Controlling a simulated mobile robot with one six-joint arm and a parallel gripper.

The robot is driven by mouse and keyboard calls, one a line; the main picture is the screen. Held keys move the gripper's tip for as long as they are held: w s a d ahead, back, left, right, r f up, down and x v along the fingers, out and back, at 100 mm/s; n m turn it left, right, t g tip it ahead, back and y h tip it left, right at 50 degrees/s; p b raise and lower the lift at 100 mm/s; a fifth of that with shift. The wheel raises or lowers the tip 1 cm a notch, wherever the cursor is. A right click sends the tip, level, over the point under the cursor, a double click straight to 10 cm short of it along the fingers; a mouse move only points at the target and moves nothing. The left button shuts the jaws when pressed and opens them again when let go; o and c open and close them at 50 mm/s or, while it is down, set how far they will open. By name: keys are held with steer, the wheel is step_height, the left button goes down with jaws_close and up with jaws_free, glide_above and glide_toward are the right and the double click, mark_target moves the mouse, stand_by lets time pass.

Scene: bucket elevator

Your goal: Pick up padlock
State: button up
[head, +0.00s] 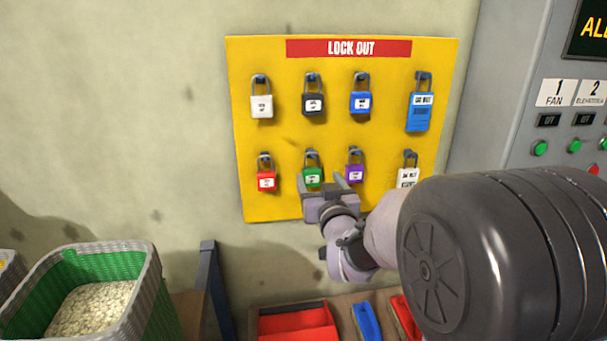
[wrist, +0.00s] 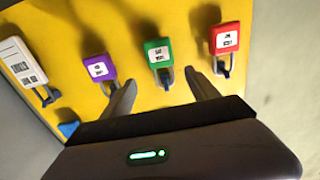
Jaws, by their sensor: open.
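The yellow LOCK OUT board (head: 240,130) carries several padlocks on hooks in two rows. In the lower row hang a red padlock (head: 267,181), a green padlock (head: 313,176) and a purple padlock (head: 355,173). My gripper (head: 323,181) is open and empty in front of the lower row, near the green one. In the wrist view the green padlock (wrist: 157,52) appears between the lines of my two fingers, just past their tips. The purple padlock (wrist: 99,68) lies left and the red padlock (wrist: 226,38) right there.
White, black and blue padlocks hang in the upper row, with a blue tag (head: 419,112) at right. A white tag (head: 408,178) is partly hidden by my arm. A grey control panel (head: 510,100) stands right. Below are a grain basket (head: 150,265) and a red bin (head: 297,323).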

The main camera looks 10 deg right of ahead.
mark_target(312, 171)
steer(key=w, duration=0.5)
steer(key=shift+a+f+b, duration=0.25)
steer(key=shift+f+b, duration=0.05)
steer(key=shift+s, duration=0.15)
steer(key=shift+c, duration=0.7)
jaws_close()
steer(key=shift+r, duration=0.15)
steer(key=shift+r, duration=0.3)
steer(key=shift+r+p, duration=0.55)
steer(key=s+b, duration=0.2)
steer(key=s, duration=1.5)
steer(key=w+f, duration=0.2)
steer(key=f, duration=0.5)
steer(key=w+f, duration=0.3)
steer(key=f, duration=0.5)
steer(key=shift+w, duration=0.2)
